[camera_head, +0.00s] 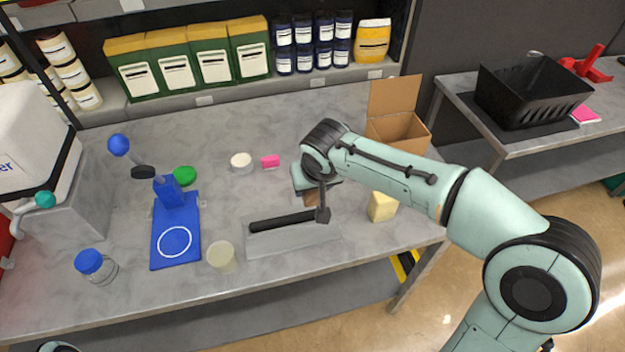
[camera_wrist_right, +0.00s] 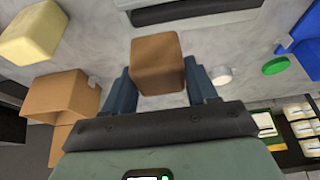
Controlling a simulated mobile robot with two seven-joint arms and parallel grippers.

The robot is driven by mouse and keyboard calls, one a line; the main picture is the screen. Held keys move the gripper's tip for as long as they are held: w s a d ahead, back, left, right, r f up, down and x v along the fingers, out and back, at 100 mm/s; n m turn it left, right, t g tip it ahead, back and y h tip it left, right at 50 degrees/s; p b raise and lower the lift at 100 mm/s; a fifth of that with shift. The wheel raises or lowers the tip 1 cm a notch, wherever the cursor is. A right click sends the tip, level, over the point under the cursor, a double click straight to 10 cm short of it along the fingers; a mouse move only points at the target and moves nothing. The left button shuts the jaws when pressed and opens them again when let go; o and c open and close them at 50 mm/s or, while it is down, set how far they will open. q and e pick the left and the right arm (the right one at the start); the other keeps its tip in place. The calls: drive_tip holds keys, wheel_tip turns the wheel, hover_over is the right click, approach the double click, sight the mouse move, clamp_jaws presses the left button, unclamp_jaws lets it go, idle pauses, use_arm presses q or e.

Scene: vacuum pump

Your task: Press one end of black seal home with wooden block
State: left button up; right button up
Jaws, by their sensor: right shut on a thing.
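The black seal (camera_head: 283,222) is a long dark bar lying along a grey metal plate (camera_head: 290,243) at the front of the bench. In the right wrist view the seal (camera_wrist_right: 190,11) crosses the top of the picture. My right gripper (camera_wrist_right: 160,78) is shut on the brown wooden block (camera_wrist_right: 158,58), which sits between its two fingers. In the head view the block (camera_head: 312,199) shows only partly, just behind the right end of the seal; my arm covers part of that end. The block appears apart from the seal. My left gripper is not in view.
A yellow block (camera_head: 383,207) and an open cardboard box (camera_head: 398,132) stand to the right. A blue stand (camera_head: 175,236), a beige cup (camera_head: 222,256) and a blue-capped bottle (camera_head: 92,264) are left of the plate.

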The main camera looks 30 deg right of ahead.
wheel_tip(320, 180, down, 2)
drive_tip(key=shift+f+b, duration=0.1)
drive_tip(key=shift+b, duration=0.55)
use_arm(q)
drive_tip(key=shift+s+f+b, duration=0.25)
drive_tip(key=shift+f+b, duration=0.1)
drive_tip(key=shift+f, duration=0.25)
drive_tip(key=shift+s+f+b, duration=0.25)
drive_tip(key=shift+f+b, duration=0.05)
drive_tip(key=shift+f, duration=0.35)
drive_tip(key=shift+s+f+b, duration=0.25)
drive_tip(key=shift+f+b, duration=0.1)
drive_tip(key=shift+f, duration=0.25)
use_arm(e)
drive_tip(key=shift+f, duration=1.45)
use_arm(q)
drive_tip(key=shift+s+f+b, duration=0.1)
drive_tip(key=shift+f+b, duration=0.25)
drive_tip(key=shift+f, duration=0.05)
use_arm(e)
drive_tip(key=shift+f, duration=0.5)
drive_tip(key=shift+r+p, duration=2.1)
drive_tip(key=shift+r, duration=1.05)
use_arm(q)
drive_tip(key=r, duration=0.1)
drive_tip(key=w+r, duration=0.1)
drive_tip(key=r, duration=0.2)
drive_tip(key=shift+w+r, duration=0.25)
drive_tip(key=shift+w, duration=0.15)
